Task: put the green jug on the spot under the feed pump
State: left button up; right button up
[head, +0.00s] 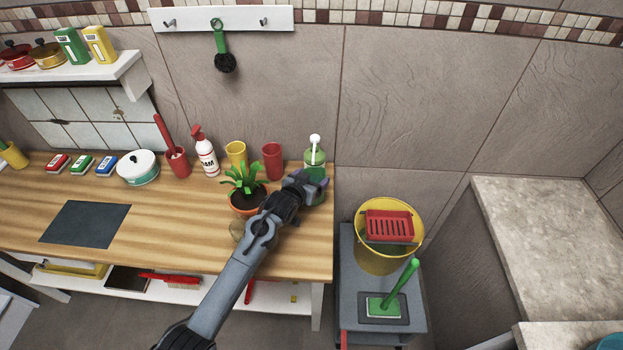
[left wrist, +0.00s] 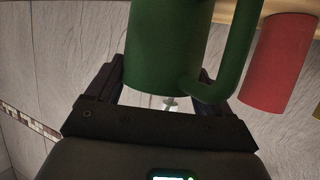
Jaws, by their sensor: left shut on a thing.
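The green jug (head: 317,188) is at the right end of the wooden counter, partly hidden behind my left gripper (head: 307,184). The left gripper is shut on it. In the left wrist view the green jug (left wrist: 165,45) fills the space between the two fingers, with its handle to the right. I cannot tell whether its base touches the counter. A light green pump bottle with a white head (head: 314,152), which looks like the feed pump, stands just behind the jug. The spot under it is hidden. My right gripper is not in view.
A potted plant (head: 245,186), a red cup (head: 272,161) and a yellow cup (head: 236,153) stand left of the jug. The counter (head: 170,215) ends just right of it. A yellow bucket (head: 383,258) stands lower, beyond that edge. A dark mat (head: 85,223) lies at left.

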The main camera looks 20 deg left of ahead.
pick_arm(q)
jog(key=o, duration=1.6)
jog(key=shift+f, duration=0.1)
